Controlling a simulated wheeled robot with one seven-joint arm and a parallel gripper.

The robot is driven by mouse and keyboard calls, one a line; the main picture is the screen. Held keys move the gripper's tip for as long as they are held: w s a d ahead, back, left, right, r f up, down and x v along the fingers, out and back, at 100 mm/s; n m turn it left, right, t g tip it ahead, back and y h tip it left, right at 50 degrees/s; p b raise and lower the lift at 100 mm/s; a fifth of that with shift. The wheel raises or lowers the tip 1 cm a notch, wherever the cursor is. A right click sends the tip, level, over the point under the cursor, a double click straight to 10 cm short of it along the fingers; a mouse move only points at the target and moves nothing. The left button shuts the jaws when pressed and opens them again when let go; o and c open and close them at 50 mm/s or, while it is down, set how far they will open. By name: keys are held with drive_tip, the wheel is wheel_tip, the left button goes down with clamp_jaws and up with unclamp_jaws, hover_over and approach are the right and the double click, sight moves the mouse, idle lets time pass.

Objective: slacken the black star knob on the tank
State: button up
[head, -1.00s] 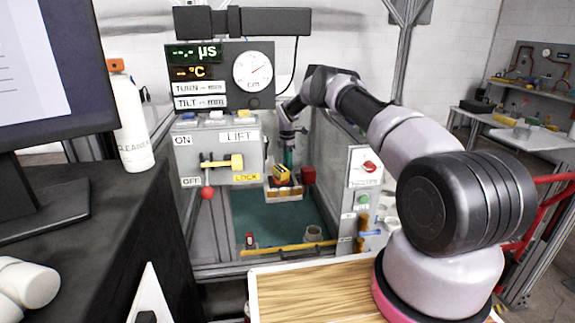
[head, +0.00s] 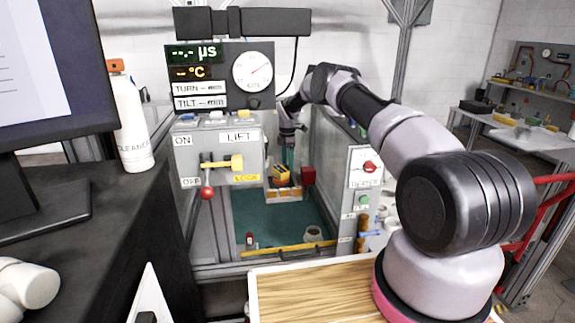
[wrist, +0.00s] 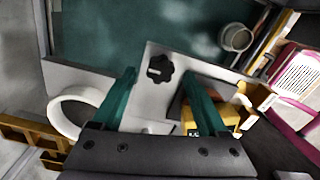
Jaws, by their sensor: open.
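The black star knob (wrist: 160,69) sits on a light grey plate (wrist: 152,52) in the wrist view. A small pale mark shows on its face. My gripper (wrist: 160,74) is open, with one green finger to the left of the knob and the other to the right. The knob appears in the gap near the fingertips, apart from both; I cannot tell the height between them. In the head view my gripper (head: 288,156) hangs inside the tank (head: 275,225). The knob cannot be made out there.
A yellow block (wrist: 213,117) lies close by the right finger. A white ring (wrist: 76,112) is left of the left finger. A grey cup (wrist: 236,38) stands on the tank floor. The control panel (head: 217,155) with yellow and red levers stands left of my arm.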

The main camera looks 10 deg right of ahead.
wheel_tip(320, 180, up, 10)
drive_tip(key=shift+f, duration=0.15)
idle(0.4)
